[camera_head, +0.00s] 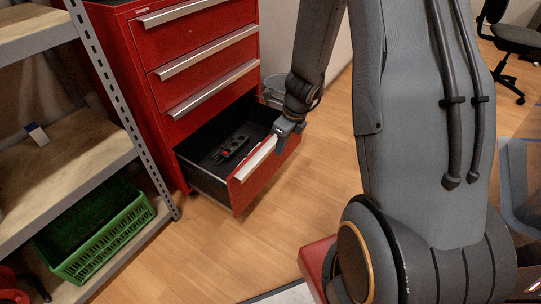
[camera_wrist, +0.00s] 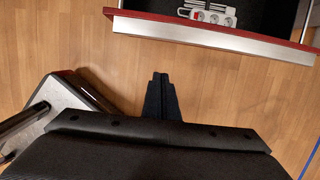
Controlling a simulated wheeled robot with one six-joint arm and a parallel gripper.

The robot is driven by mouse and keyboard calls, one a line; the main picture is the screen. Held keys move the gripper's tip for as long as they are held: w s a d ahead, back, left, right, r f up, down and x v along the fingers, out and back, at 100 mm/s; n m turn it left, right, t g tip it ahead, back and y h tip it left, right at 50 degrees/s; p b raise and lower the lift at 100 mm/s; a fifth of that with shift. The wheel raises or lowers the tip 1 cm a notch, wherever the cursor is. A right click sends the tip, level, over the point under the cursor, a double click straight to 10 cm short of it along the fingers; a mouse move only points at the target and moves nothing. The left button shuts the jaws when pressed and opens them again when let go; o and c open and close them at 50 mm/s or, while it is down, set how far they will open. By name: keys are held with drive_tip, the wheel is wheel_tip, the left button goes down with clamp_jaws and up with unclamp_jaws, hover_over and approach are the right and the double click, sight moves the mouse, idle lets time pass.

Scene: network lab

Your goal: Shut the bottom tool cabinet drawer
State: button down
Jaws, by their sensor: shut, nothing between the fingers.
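The red tool cabinet (camera_head: 135,60) stands at the back left in the head view. Its bottom drawer (camera_head: 258,183) is pulled well out, and the drawers above look closed. A power strip (camera_head: 230,149) lies inside the open drawer; it also shows in the wrist view (camera_wrist: 212,15). My gripper (camera_head: 284,132) is shut and empty, close to the drawer's front in the head view. In the wrist view my gripper (camera_wrist: 160,82) points toward the drawer front's silver handle strip (camera_wrist: 215,38), with floor visible between them. I cannot tell any contact.
A metal shelf (camera_head: 75,165) with a green crate (camera_head: 100,247) stands left of the cabinet. A grey bin (camera_head: 274,86) stands behind the drawer. An office chair (camera_head: 515,40) is at the far right. Wooden floor (camera_head: 215,250) in front of the drawer is clear.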

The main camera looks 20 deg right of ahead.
drive_tip(key=shift+w+a+f+b, duration=0.65)
drive_tip(key=shift+w+f+b, duration=0.15)
drive_tip(key=shift+f, duration=0.7)
drive_tip(key=shift+w+a+f+b, duration=0.65)
drive_tip(key=shift+w+f, duration=0.25)
drive_tip(key=shift+f, duration=0.6)
drive_tip(key=shift+w+a+f+b, duration=0.6)
drive_tip(key=shift+w+f+b, duration=0.2)
drive_tip(key=shift+f, duration=0.7)
drive_tip(key=shift+w+p, duration=0.15)
drive_tip(key=shift+p, duration=0.25)
